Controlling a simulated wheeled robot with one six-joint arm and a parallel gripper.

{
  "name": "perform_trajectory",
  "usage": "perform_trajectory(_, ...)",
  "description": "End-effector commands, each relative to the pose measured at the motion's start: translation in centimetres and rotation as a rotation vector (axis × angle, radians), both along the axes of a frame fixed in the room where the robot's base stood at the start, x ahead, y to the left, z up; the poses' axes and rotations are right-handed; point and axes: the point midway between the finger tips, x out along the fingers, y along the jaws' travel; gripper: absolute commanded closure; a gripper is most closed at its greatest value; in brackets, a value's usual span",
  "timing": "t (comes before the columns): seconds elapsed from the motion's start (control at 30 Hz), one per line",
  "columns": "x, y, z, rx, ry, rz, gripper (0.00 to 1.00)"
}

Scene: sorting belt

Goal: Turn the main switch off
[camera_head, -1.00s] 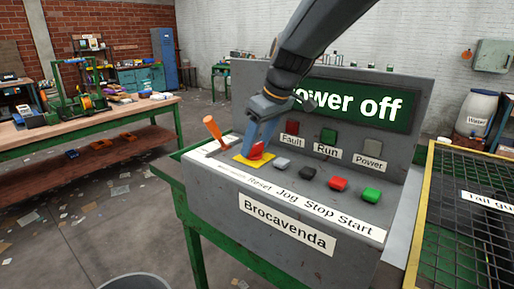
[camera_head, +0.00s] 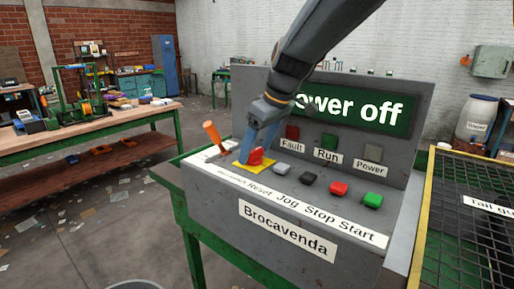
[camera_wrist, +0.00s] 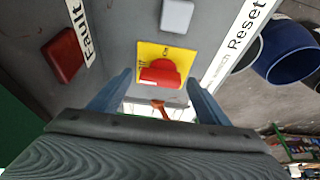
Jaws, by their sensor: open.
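The red rotary knob (camera_wrist: 160,74) on a yellow plate (camera_wrist: 181,54) shows between my fingers in the wrist view; small marks on the plate are too small to read surely. In the head view the red knob (camera_head: 256,156) sits at the left end of the console's button row. My gripper (camera_head: 245,160) is open and points down over the plate, partly covering it. In the wrist view my gripper (camera_wrist: 160,77) has one finger on each side of the knob, with gaps visible. The display (camera_head: 362,108) reads "ower off", its first letter hidden by my arm.
An orange-handled lever (camera_head: 212,134) stands left of the knob. Grey, black, red and green buttons (camera_head: 372,200) run to its right. Fault, Run and Power lamps (camera_head: 329,141) are behind. A mesh-topped, yellow-edged frame (camera_head: 475,219) stands right; a workbench (camera_head: 90,127) stands left.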

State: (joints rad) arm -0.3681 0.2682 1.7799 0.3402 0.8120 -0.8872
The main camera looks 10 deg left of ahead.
Motion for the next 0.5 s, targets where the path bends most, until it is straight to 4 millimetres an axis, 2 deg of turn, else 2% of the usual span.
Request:
perform_trajectory(0.17, -0.1, -0.2, 0.5, 0.001, 0.0, 0.0, 0.3)
perform_trajectory(0.5, -1.0, -1.9, 5.2, 0.0, -0.003, -0.001, 0.3)
